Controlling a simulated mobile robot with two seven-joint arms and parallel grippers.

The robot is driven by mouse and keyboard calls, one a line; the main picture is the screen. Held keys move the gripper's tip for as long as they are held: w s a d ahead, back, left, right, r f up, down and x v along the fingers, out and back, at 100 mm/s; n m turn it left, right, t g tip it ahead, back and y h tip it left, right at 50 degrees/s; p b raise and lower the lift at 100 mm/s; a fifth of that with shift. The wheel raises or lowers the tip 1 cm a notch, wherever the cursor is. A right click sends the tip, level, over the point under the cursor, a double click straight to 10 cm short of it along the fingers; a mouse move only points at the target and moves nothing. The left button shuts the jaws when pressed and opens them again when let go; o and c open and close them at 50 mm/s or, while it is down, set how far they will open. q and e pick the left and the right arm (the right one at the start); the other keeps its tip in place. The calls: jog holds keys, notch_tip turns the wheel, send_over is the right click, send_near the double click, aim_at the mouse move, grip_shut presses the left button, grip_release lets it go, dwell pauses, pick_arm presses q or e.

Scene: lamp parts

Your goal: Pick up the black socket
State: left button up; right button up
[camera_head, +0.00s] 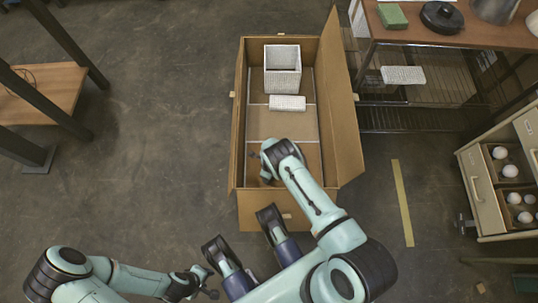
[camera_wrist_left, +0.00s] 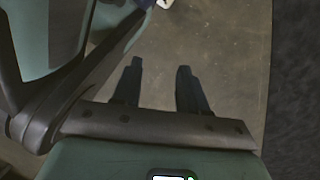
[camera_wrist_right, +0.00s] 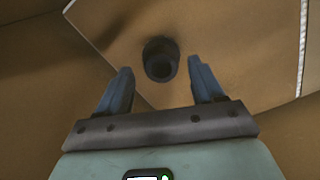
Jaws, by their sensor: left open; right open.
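The black socket (camera_wrist_right: 160,60) shows in the right wrist view as a short, dark cylinder with a round opening, on the brown cardboard of the box. My right gripper (camera_wrist_right: 161,74) is open, with one finger to each side of the socket in the picture; the fingers do not visibly touch it. In the head view, my right arm reaches into the near end of the open cardboard box (camera_head: 242,115), and the socket is hidden there by the arm and gripper. My left gripper (camera_head: 207,283) is open and empty over bare floor, also seen in the left wrist view (camera_wrist_left: 159,68).
A white foam box (camera_head: 283,82) and a foam block (camera_head: 288,103) lie in the box's far part. The box's right flap (camera_head: 342,110) stands out beside my arm. A wooden table (camera_head: 480,32) and a drawer cabinet (camera_head: 480,190) with bulbs are at the right.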

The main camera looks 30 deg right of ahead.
jog(key=shift+f+b, duration=0.4)
jog(key=shift+f, duration=1)
pick_arm(q)
jog(key=shift+s+a+f+g, duration=0.1)
jog(key=shift+s+f+g, duration=0.15)
jog(key=shift+s, duration=0.35)
jog(key=shift+s+a+f+g, duration=0.15)
jog(key=shift+s+f, duration=0.15)
jog(key=shift+s, duration=0.3)
pick_arm(e)
jog(key=c, duration=1.1)
pick_arm(q)
jog(key=shift+d, duration=0.1)
pick_arm(e)
jog(key=shift+c, duration=0.2)
